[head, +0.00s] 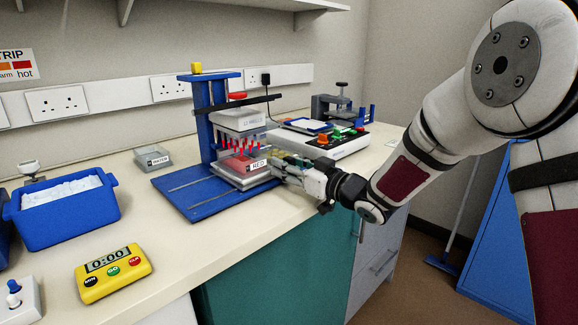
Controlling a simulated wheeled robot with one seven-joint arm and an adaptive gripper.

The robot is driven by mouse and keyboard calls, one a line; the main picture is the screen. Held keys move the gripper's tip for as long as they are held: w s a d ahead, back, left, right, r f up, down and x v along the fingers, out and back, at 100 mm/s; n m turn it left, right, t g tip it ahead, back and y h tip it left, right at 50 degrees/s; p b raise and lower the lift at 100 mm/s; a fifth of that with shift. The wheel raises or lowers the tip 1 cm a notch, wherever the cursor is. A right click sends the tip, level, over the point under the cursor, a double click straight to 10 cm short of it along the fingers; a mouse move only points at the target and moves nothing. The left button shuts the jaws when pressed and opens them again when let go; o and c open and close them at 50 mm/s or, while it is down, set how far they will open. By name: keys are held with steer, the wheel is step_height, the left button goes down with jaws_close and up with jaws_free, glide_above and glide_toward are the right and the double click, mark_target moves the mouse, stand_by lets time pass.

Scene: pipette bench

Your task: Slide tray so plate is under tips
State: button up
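The blue pipetting stand (193,200) has a flat base with rails and an upright post. A white multi-tip head (238,122) hangs on the post, with a row of red tips (238,146) pointing down. Under the tips, a pale tray (232,179) sits at the right part of the base. It carries a red-filled reservoir labelled RED (243,168). I cannot make out a separate plate. My gripper (276,164) is at the right side of the tray, very close to it. Its fingertips are small and partly hidden, so contact and opening are unclear.
The base's left part is bare. A WATER reservoir (153,158) stands behind left. A blue ice tub (62,209) and yellow timer (113,272) are at left. A white instrument with coloured knobs (320,143) stands behind my gripper. The bench's front edge is close below my wrist.

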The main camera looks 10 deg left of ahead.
jaws_close()
steer(key=s+a+b, duration=0.1)
steer(key=s+a, duration=0.1)
steer(key=s, duration=0.1)
steer(key=s+a+b, duration=0.1)
steer(key=s+a, duration=0.2)
steer(key=s, duration=0.1)
steer(key=s+a+b, duration=0.1)
steer(key=s+a, duration=0.2)
steer(key=shift+s, duration=0.15)
steer(key=shift+a, duration=0.1)
jaws_free()
steer(key=shift+s+d, duration=0.2)
steer(key=shift+d, duration=0.3)
steer(key=v, duration=1.1)
